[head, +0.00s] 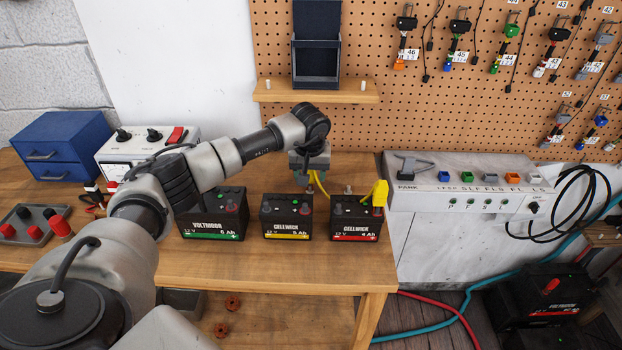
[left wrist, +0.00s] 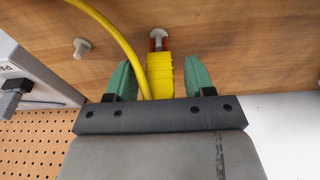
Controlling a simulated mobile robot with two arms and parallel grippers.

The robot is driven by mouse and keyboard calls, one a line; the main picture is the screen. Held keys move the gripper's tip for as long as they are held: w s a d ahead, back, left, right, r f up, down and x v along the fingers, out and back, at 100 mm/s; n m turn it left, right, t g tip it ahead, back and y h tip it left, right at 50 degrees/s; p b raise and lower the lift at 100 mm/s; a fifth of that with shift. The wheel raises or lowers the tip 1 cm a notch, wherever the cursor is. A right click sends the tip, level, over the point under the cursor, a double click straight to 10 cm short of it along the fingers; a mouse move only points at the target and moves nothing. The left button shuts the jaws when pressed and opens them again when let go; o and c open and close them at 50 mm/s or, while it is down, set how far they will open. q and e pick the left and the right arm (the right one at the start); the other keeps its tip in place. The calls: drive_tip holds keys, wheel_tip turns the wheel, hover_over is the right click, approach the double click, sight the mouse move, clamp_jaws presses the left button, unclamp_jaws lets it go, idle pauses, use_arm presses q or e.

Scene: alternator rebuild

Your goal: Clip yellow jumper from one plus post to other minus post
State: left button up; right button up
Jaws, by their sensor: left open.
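A yellow jumper cable (head: 321,183) hangs by my left gripper. One yellow clip (head: 380,192) sits at the right end of the right Cellwick battery (head: 354,222), hiding the post there. The other yellow clip (left wrist: 160,76) is between the green fingers of my left gripper (left wrist: 160,78), with gaps on both sides, so the gripper is open. Beyond its tip is a metal post (left wrist: 158,34) with red at its base; whether they touch is unclear. In the head view my left gripper (head: 309,178) is over the right end of the middle Cellwick battery (head: 286,219). My right gripper is not in view.
A green-striped Voltmoor battery (head: 213,220) stands left of the Cellwick ones. A metal bolt (head: 348,189) stands behind the right battery, near a white charger panel (head: 464,195). A shelf (head: 314,91) projects above. A meter box (head: 148,148) is behind my arm.

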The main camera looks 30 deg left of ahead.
use_arm(q)
drive_tip(key=shift+c, duration=0.3)
drive_tip(key=c, duration=0.6)
drive_tip(key=shift+c, duration=0.2)
drive_tip(key=shift+r, duration=0.1)
wheel_tip(320, 180, up, 4)
drive_tip(key=p, duration=0.2)
drive_tip(key=shift+p, duration=0.3)
